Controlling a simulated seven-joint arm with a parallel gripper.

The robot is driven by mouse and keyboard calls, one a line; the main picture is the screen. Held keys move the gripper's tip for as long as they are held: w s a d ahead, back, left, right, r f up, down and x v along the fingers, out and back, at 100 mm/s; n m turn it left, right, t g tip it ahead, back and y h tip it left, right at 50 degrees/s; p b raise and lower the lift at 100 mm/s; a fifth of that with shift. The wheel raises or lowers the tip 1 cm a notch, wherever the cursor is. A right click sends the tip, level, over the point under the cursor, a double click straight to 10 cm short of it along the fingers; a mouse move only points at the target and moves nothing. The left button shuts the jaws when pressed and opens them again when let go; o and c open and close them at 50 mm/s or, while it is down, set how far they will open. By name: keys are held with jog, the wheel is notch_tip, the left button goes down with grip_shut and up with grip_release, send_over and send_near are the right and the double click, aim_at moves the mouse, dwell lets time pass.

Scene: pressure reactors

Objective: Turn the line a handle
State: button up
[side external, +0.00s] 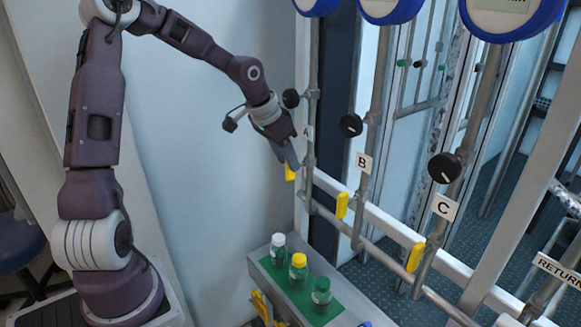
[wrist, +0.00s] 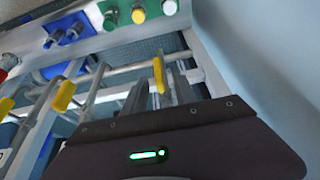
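The line A handle is a yellow lever (side external: 290,172) on the pipe under the A label (side external: 308,134) in the side view. It also shows as a yellow bar (wrist: 158,75) in the wrist view. My gripper (side external: 289,162) is at this handle, its fingers pointing down toward it. In the wrist view the two grey fingers of my gripper (wrist: 159,92) stand apart, with the handle between them and a gap showing. The fingers partly hide the handle's upper end in the side view.
Yellow handles for line B (side external: 342,205) and line C (side external: 415,257) are to the right along the pipes. Black knobs (side external: 351,125) sit above. A green-topped tray (side external: 337,308) with white-, yellow- and green-capped bottles stands below. Open space lies left of the pipes.

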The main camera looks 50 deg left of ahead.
aim_at(291, 180)
jog(key=x, duration=0.3)
jog(key=shift+f, duration=0.15)
grip_shut()
jog(key=shift+d, duration=0.1)
jog(key=y, duration=0.3)
jog(key=shift+d+m, duration=0.25)
jog(key=shift+m, duration=0.15)
jog(key=m+y, duration=0.1)
jog(key=y, duration=0.4)
jog(key=m+t+y, duration=0.1)
jog(key=y, duration=0.4)
jog(key=shift+f, duration=0.15)
jog(key=shift+f+m+t+y, duration=0.1)
jog(key=shift+m+t+y, duration=0.55)
jog(key=shift+y, duration=1.15)
jog(key=shift+s+a, duration=0.1)
